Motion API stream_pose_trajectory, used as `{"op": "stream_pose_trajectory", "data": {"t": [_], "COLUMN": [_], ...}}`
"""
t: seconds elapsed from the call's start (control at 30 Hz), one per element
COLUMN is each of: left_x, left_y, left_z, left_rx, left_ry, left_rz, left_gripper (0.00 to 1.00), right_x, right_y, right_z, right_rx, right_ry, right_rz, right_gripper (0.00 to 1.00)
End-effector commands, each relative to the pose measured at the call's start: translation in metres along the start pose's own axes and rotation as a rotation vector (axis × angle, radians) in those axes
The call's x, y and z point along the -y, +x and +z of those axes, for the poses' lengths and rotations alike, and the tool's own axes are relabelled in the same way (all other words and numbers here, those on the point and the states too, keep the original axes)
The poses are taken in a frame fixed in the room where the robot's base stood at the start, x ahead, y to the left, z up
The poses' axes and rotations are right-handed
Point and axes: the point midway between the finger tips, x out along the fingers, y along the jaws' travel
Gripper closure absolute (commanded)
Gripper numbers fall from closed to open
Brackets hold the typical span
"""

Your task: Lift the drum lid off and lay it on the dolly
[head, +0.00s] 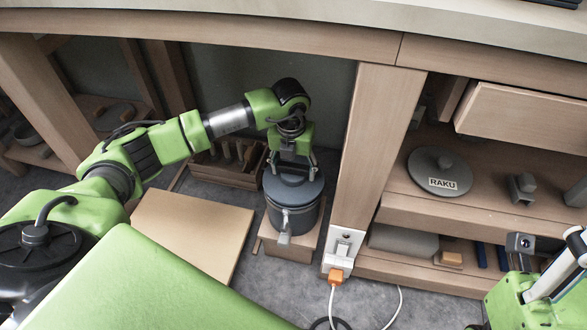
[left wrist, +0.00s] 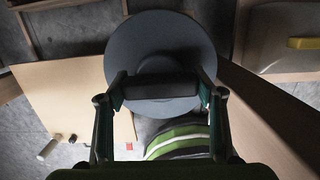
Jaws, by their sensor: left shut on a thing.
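The drum (head: 293,218) is a dark grey cylinder with a spout on its front. Its round grey lid (head: 303,188) is at its top; I cannot tell whether there is a gap between them. My left gripper (head: 291,164) points down over the lid, shut on its handle. In the left wrist view, the lid (left wrist: 160,30) lies beyond the left gripper (left wrist: 161,92), with the handle bar between the fingers. A pale flat board (head: 195,228) lies on the floor left of the drum; I cannot tell whether it is the dolly. My right gripper (head: 560,262) is partly cut off.
A wooden post (head: 365,150) with a socket (head: 343,250) and orange plug stands close right of the drum. A wooden tool box (head: 228,165) is behind left. A grey RAKU lid (head: 440,171) rests on the right shelf. The worktop (head: 440,25) overhangs above.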

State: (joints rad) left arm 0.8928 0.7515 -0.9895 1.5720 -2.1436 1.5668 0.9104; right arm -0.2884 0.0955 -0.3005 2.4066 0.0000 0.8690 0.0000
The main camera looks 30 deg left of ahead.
Motion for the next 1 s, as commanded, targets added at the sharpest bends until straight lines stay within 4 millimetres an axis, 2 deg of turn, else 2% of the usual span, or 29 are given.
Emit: {"op": "stream_pose_trajectory", "data": {"t": [0.37, 0.77, 1.0], "left_x": [0.000, 0.000, 0.000], "left_y": [-0.013, -0.013, -0.023], "left_z": [0.002, 0.002, 0.003], "left_rx": [0.001, 0.001, 0.001], "left_ry": [0.000, 0.000, 0.000], "left_rz": [0.000, 0.000, 0.000], "left_gripper": [0.64, 0.64, 0.64], "right_x": [-0.001, -0.001, -0.001], "right_y": [-0.004, -0.007, 0.003], "right_z": [0.000, 0.001, -0.001], "right_rx": [0.030, 0.046, 0.043], "right_ry": [0.003, 0.004, 0.004], "right_rz": [0.012, 0.017, 0.016], "right_gripper": [0.60, 0.60, 0.60]}}
